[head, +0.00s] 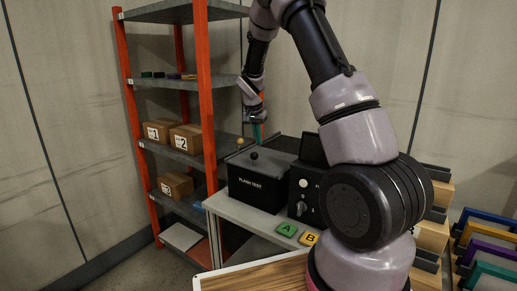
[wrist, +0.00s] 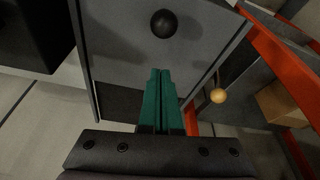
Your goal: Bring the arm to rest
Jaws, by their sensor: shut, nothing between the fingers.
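My gripper (head: 258,138) hangs from my raised arm, pointing down above the black box marked FLASH TEST (head: 258,187). In the wrist view its two teal fingers (wrist: 161,72) lie side by side, shut with nothing held. A black ball knob (head: 254,155) sits on top of the box. It also shows in the wrist view (wrist: 164,23), just beyond the fingertips. I cannot tell the exact height of the fingertips above the box, and no contact is visible.
An orange-posted shelf (head: 205,90) with cartons (head: 186,138) stands close to the left of the gripper. A yellow-orange ball (wrist: 218,96) is right of the fingers. A black panel with a dial (head: 302,208) and tiles A (head: 287,229) and B (head: 308,239) are near the box.

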